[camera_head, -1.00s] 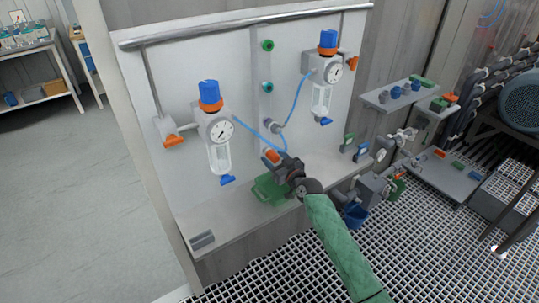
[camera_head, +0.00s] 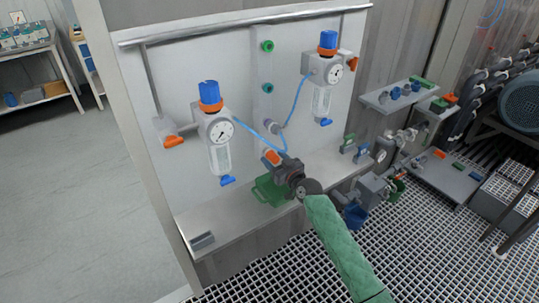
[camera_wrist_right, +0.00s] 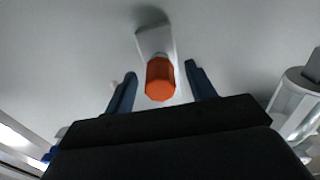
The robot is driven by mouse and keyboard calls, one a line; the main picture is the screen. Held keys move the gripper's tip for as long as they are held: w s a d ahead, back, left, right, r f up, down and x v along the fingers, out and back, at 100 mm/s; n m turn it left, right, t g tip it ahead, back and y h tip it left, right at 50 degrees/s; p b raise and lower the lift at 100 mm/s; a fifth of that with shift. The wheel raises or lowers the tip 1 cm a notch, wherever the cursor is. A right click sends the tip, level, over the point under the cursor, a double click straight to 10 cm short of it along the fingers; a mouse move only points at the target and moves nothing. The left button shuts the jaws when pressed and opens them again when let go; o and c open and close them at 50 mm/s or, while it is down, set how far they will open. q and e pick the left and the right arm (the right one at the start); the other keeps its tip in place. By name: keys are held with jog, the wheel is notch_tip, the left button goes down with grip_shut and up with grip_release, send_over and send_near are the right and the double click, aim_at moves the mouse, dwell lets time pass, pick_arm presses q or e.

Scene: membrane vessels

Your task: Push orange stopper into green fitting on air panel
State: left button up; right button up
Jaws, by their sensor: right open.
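The orange stopper (camera_head: 272,156) sits low on the middle of the air panel (camera_head: 190,65). In the right wrist view the stopper (camera_wrist_right: 160,80) sits at the end of a pale block and lies between my two dark blue fingers. My right gripper (camera_head: 279,161) is open around it; I cannot tell whether a finger touches it. My left gripper is not in view.
Two gauge units, left (camera_head: 218,130) and right (camera_head: 326,72), flank the strip. A blue hose (camera_head: 298,100) curves between them. A green tray (camera_head: 268,192) lies on the ledge (camera_head: 230,222) below my gripper. The panel around the green fittings is clear.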

aim_at(277, 160)
dwell(0.4)
grip_shut()
jog(key=shift+p+v, duration=0.55)
jog(key=shift+v, duration=2.35)
jog(key=shift+d, duration=0.1)
jog(key=shift+s+r, duration=0.1)
